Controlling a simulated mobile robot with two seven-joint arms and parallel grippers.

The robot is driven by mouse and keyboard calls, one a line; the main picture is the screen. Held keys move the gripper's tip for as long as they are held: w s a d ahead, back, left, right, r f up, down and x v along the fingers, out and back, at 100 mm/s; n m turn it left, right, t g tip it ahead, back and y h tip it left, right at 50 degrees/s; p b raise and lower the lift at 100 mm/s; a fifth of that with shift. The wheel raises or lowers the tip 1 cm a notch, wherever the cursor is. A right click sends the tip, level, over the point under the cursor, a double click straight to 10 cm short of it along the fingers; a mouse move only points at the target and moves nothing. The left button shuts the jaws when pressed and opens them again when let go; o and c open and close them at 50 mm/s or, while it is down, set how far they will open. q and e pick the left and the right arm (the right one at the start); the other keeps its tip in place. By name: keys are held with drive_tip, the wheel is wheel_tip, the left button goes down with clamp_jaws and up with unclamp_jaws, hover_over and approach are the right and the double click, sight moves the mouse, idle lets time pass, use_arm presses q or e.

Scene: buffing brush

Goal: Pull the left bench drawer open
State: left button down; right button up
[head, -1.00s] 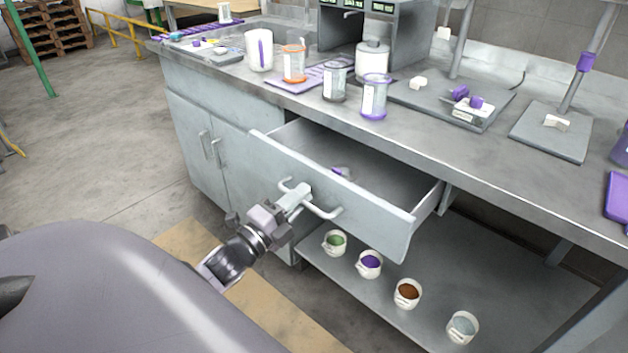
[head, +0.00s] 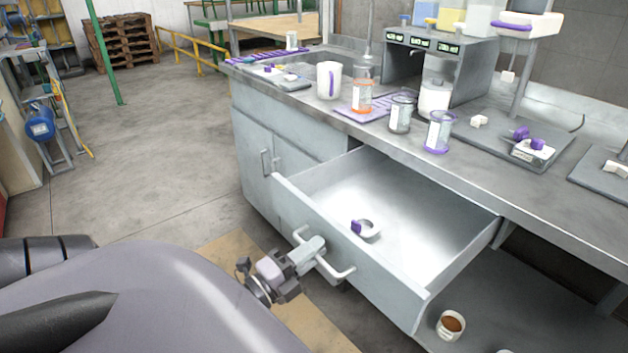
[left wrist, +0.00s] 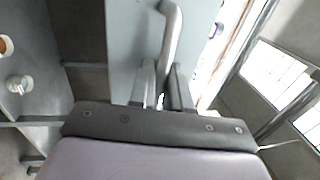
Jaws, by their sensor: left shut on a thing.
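The left bench drawer (head: 375,270) stands well out from the bench, with its inside in plain view. Its bar handle (head: 338,272) runs across the front panel. My left gripper (head: 312,250) is shut on this handle. In the left wrist view the handle (left wrist: 172,40) runs down between the two fingers (left wrist: 162,88). A small white ring-shaped thing with a purple part (head: 366,229) lies on the drawer floor. My right gripper does not show in either view.
The bench top (head: 470,180) carries a white mug (head: 329,80), several beakers and a grey dispenser (head: 410,50). A brown-filled cup (head: 451,325) stands on the low shelf below the drawer. Cupboard doors (head: 270,160) are left of the drawer.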

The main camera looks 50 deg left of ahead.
use_arm(q)
drive_tip(key=c, duration=1.3)
unclamp_jaws()
drive_tip(key=v, duration=0.7)
drive_tip(key=shift+b, duration=0.3)
